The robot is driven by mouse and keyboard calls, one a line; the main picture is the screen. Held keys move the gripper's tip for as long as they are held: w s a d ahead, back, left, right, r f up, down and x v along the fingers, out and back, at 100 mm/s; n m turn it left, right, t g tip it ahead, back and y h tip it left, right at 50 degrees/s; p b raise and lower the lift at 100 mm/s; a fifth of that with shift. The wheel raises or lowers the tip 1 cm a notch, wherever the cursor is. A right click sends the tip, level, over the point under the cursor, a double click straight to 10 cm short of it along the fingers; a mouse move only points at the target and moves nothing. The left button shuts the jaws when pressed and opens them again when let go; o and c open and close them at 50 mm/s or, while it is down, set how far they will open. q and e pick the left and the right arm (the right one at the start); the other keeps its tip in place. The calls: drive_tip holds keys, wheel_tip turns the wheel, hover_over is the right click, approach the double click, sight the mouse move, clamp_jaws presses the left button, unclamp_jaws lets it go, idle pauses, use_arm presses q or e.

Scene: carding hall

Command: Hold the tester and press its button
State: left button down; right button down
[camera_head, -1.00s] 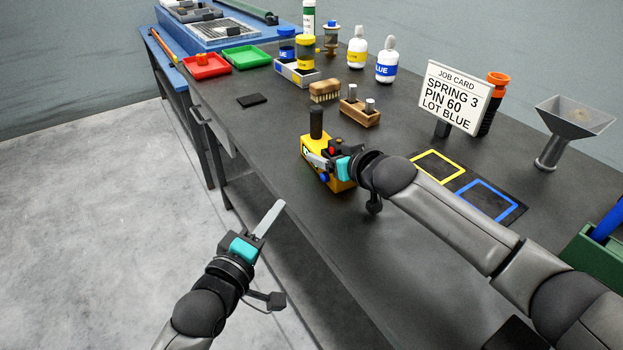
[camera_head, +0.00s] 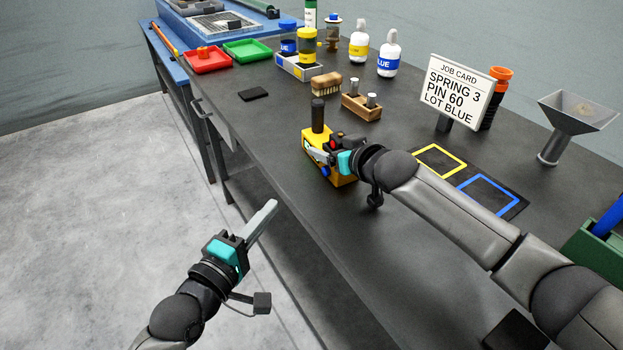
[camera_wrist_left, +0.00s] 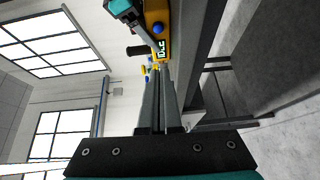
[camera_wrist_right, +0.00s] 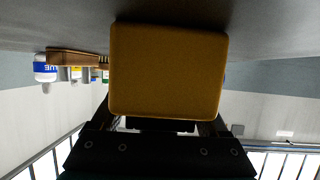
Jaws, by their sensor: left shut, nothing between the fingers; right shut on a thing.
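The tester is a yellow box (camera_head: 346,179) with a black post on top, near the table's front edge. My right gripper (camera_head: 332,156) is shut on it from the right side. In the right wrist view a plain yellow face of the tester (camera_wrist_right: 168,70) fills the space between the fingers. In the left wrist view the tester (camera_wrist_left: 163,14) shows a small lit display and a round blue button (camera_wrist_left: 158,28). I cannot tell whether the tester touches the table. My left gripper (camera_head: 272,205) is shut and empty, off the table's front edge, apart from the tester, fingers pointing towards the table.
Behind the tester are a wooden block with metal pins (camera_head: 361,108) and a brush (camera_head: 326,84). A job card (camera_head: 457,92) stands to the right, beyond yellow and blue outlined squares (camera_head: 489,194). Red (camera_head: 208,61) and green trays (camera_head: 247,50) lie at the back left.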

sight(312, 190)
use_arm(q)
drive_tip(key=x, duration=0.8)
drive_tip(key=shift+w, duration=0.1)
drive_tip(key=d, duration=0.1)
drive_tip(key=w+d, duration=0.1)
drive_tip(key=d, duration=0.1)
drive_tip(key=shift+w, duration=0.3)
drive_tip(key=shift+w+d, duration=0.25)
drive_tip(key=shift+d, duration=0.3)
